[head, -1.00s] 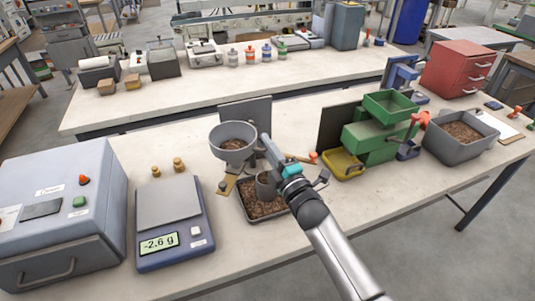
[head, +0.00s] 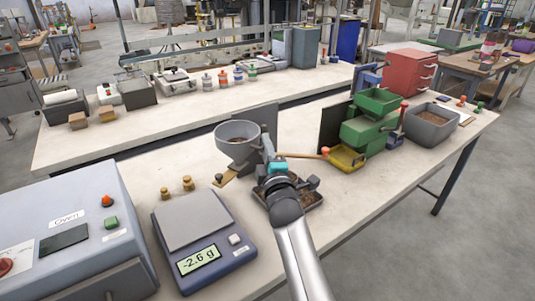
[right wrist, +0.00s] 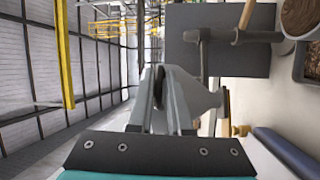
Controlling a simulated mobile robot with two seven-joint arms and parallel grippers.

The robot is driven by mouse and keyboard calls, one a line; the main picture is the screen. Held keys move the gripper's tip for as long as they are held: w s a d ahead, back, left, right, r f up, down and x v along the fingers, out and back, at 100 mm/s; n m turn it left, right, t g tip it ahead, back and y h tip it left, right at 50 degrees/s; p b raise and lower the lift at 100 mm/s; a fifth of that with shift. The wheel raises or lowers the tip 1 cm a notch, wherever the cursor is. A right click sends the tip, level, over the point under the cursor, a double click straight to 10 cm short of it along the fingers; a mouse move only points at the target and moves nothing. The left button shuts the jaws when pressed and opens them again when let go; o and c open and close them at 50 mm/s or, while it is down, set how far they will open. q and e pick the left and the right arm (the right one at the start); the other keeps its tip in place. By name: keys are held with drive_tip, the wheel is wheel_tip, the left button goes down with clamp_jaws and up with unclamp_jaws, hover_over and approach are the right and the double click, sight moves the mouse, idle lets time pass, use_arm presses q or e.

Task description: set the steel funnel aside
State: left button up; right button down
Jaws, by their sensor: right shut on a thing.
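The steel funnel (head: 232,150) is a grey, wide-mouthed bowl in the head view, raised above the bench left of the pellet tray (head: 313,199). My arm hides much of the tray. My left gripper is out of view.
A scale (head: 190,215) reading -2.6 g and a grey machine (head: 70,220) stand at the left. A dark upright panel (head: 258,113) is behind the funnel. A green stepped unit (head: 370,130) and grey bin (head: 430,122) stand right. Bench behind the scale is mostly clear.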

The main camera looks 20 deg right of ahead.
drive_tip(key=shift+w+a+r, duration=0.1)
drive_tip(key=shift+a+r, duration=0.2)
drive_tip(key=shift+r, duration=0.15)
drive_tip(key=c, duration=1)
unclamp_jaws()
drive_tip(key=shift+o, duration=0.4)
drive_tip(key=shift+f, duration=0.2)
drive_tip(key=shift+d+f, duration=0.1)
drive_tip(key=shift+d, duration=0.05)
